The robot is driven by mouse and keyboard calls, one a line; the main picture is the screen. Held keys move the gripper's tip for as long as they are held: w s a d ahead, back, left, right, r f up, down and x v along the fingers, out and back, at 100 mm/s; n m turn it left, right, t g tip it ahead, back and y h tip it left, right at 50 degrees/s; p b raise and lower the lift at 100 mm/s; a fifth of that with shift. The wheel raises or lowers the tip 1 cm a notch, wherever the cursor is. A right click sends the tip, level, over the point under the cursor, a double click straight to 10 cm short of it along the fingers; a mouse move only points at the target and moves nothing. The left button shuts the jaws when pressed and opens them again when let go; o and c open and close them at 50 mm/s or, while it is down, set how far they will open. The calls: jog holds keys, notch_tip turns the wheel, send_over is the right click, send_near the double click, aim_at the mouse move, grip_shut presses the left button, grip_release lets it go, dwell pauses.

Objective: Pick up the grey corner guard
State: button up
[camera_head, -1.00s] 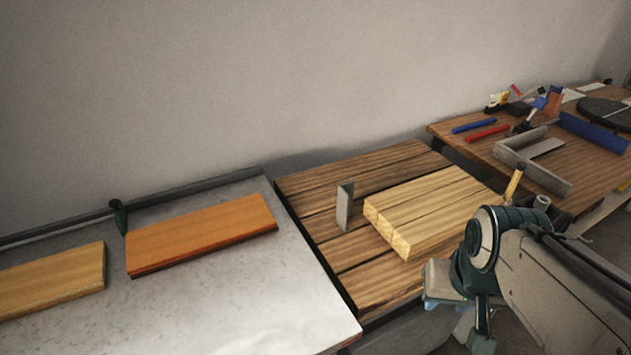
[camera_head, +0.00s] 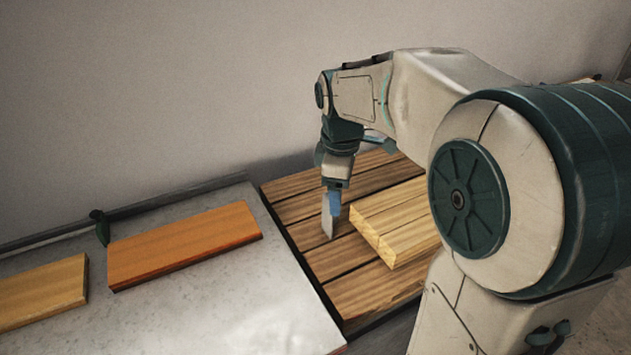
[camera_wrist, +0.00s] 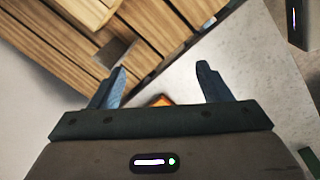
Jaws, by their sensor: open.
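The grey corner guard (camera_head: 327,222) stands upright on the slatted wooden table, left of the pale plank stack (camera_head: 395,222). My gripper (camera_head: 335,203) points down at the guard's upper part and covers some of it in the head view. In the wrist view my gripper (camera_wrist: 160,72) is open, with two blue fingers well apart. A grey-brown piece (camera_wrist: 112,52) that looks like the guard shows just beyond the left fingertip, not clearly between the fingers. I cannot tell whether a finger touches it.
A metal-topped surface (camera_head: 215,300) adjoins the slatted table (camera_head: 360,290) on the left. It bears an orange board (camera_head: 185,243), a yellowish board (camera_head: 40,290) and a dark green upright piece (camera_head: 102,228). A wall stands behind. My arm hides the right-hand table.

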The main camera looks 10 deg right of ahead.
jog(key=w+n, duration=0.7)
jog(key=w, duration=0.2)
jog(key=n+g+p, duration=0.1)
send_over(328, 221)
jog(key=shift+y, duration=0.3)
notch_tip(328, 221, down, 9)
jog(key=shift+w+d+f, duration=0.15)
jog(key=shift+f, duration=0.05)
jog(key=shift+w+f+p, duration=0.2)
jog(key=shift+f+p, duration=0.1)
jog(key=shift+f, duration=1)
jog(key=shift+w+f+p, duration=0.15)
jog(key=shift+f+p, duration=0.15)
jog(key=shift+f, duration=0.95)
jog(key=c, duration=1.1)
